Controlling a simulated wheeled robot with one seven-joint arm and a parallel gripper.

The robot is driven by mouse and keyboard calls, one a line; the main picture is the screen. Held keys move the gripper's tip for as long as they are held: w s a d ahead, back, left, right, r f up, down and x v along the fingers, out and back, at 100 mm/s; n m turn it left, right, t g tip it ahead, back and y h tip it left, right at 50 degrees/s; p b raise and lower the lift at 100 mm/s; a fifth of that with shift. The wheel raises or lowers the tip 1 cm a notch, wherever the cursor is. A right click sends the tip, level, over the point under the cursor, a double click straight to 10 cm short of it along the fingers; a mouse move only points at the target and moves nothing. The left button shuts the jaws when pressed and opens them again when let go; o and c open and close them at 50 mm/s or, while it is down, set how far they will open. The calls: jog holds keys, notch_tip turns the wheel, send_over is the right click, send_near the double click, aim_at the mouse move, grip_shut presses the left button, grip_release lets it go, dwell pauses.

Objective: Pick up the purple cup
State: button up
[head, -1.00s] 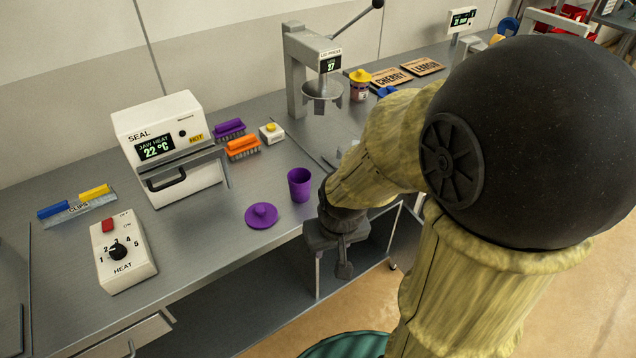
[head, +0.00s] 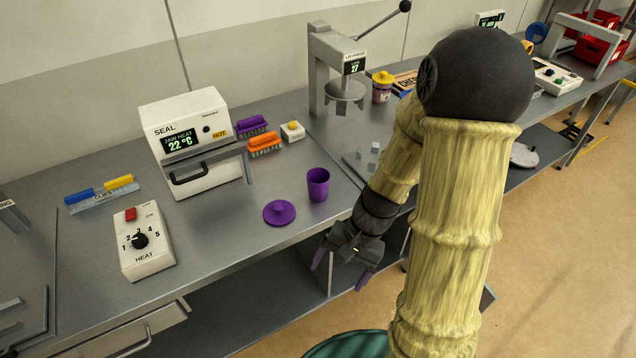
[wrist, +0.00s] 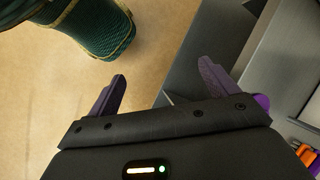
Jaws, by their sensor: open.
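The purple cup (head: 318,184) stands upright on the metal bench near its front edge, with its open mouth facing up. A purple lid (head: 280,212) with a knob lies flat on the bench just left of the cup. My gripper (head: 340,277) is open and empty, in front of the bench edge and nearer to me than the cup. In the wrist view my open gripper (wrist: 165,90) has its purple fingers spread over the floor and bench edge. A bit of purple (wrist: 262,102) shows behind the right finger; I cannot tell whether it is cup or lid.
The sealer (head: 195,140) stands behind the lid, with purple (head: 251,125) and orange (head: 264,144) brushes beside it. A heat control box (head: 144,242) is at left. A press (head: 340,70) stands behind the cup.

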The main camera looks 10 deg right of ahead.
jog(key=w+a+f+m+t+y+p, duration=0.1)
jog(key=w+a+m+y, duration=0.15)
jog(key=m+y, duration=0.25)
jog(key=m+t+p, duration=0.3)
jog(key=m+t, duration=1.3)
jog(key=m, duration=0.2)
send_near(325, 184)
jog(key=v, duration=0.2)
jog(key=shift+d+r+n, duration=0.1)
jog(key=shift+n, duration=0.2)
jog(key=shift+w, duration=0.1)
jog(key=p+x, duration=0.3)
jog(key=x, duration=0.8)
jog(key=shift+w+a, duration=0.2)
jog(key=shift+a, duration=0.15)
jog(key=shift+w, duration=0.15)
jog(key=shift+w+a, duration=0.1)
